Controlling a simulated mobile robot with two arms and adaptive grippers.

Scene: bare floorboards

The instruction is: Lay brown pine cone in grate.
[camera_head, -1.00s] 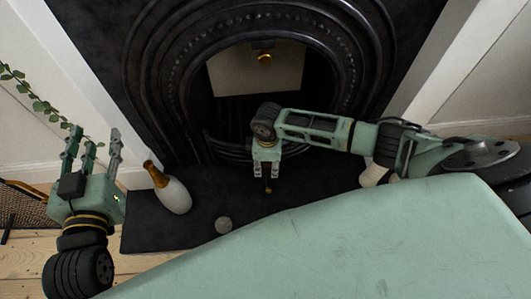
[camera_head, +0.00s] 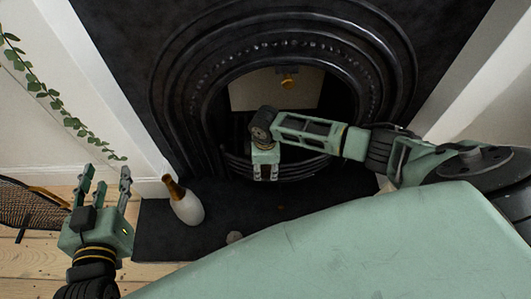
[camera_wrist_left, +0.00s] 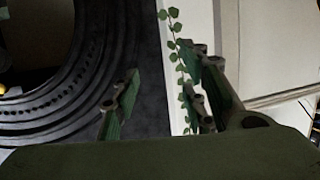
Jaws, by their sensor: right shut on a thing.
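My right gripper (camera_head: 266,178) points down in front of the grate (camera_head: 300,170), the black barred front at the foot of the fireplace opening. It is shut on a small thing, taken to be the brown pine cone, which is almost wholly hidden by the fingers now. My left gripper (camera_head: 102,190) is at the left, fingers apart, empty and pointing up, away from the grate. In the left wrist view its fingers (camera_wrist_left: 165,100) stand apart with nothing between them.
A white bottle-shaped vase (camera_head: 187,207) with a brown neck stands on the dark hearth (camera_head: 270,205). A small grey round thing (camera_head: 234,237) lies near the hearth's front edge. A leafy garland (camera_head: 50,95) hangs on the left wall. A mesh screen (camera_head: 30,205) is at far left.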

